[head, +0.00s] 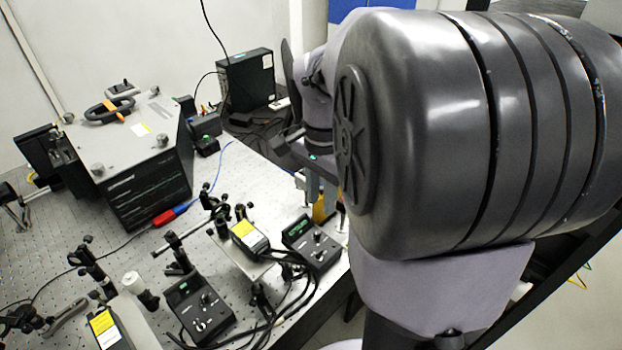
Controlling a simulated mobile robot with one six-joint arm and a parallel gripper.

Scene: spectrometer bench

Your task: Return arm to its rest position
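My arm fills the right half of the head view, with a large dark grey joint close to the camera. My gripper (320,192) is partly visible behind and below the arm's wrist, near the right edge of the optical table (232,172). Its grey fingers point down. The arm hides much of it, so its opening is unclear. A small yellow patch (322,209) shows beside the fingers; I cannot tell whether they touch it.
A large grey instrument box (130,150) stands at the left on the table. A black computer case (247,80) stands at the back. Two control boxes with knobs (312,243) (198,308), optical mounts and black cables crowd the front. A bare strip of table lies in the middle.

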